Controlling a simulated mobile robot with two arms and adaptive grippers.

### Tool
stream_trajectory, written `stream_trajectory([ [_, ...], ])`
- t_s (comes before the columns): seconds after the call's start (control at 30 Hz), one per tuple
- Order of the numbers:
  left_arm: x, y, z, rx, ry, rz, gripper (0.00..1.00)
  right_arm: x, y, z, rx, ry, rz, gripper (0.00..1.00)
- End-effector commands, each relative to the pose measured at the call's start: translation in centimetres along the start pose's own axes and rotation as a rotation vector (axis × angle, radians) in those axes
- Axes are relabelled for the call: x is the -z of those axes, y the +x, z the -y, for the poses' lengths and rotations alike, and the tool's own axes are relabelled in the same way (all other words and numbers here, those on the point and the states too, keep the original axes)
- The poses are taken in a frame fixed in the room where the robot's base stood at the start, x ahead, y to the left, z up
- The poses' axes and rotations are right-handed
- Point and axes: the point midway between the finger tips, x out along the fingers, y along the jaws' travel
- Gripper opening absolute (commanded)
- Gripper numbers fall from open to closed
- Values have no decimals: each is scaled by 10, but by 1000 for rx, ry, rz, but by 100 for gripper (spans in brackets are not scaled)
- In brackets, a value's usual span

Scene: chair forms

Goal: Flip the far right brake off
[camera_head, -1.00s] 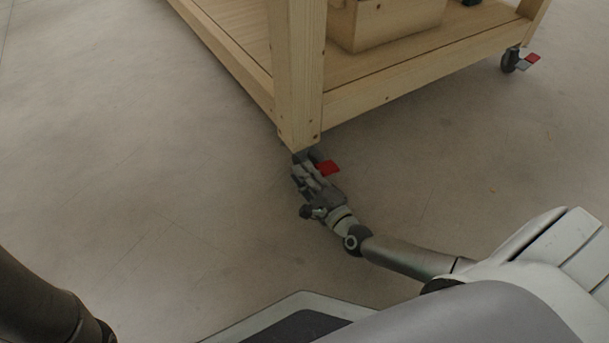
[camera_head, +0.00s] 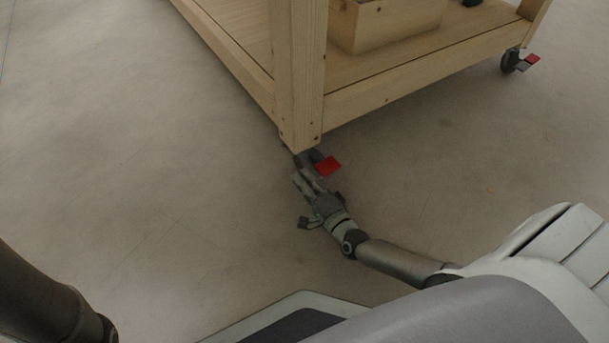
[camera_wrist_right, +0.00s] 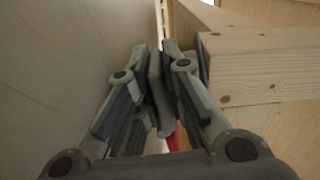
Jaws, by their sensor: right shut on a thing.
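The wooden cart's near corner post (camera_head: 298,85) stands on a dark caster (camera_head: 308,158), largely hidden by my right gripper. A red brake tab (camera_head: 328,166) sticks out to the right of this caster. My right gripper (camera_head: 303,178) is at the caster, low by the floor. In the right wrist view its fingers (camera_wrist_right: 158,75) are closed on a grey part of the caster, with a bit of the red tab (camera_wrist_right: 173,138) below them. The far right caster (camera_head: 509,60) has a red tab (camera_head: 532,60) with a grey tab beside it, away from my gripper. My left gripper is out of view.
The cart's lower shelf (camera_head: 365,75) holds a wooden box (camera_head: 392,24). Its bottom rail (camera_head: 420,86) runs back to the far right corner. The floor (camera_head: 130,150) left of the cart is clear.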

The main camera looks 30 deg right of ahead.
Motion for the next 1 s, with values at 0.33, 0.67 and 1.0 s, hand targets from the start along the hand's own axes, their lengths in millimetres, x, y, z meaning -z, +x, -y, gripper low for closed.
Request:
stream_trajectory([
  [0.33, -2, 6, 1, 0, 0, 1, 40, 0, 0, -7, -2, -138, -1, 0],
  [0.67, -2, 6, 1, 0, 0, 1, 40, 0, 0, -8, -2, -160, -1, 0],
  [1.0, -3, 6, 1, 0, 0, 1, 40, 0, 0, -8, -2, -158, 0, 32],
])
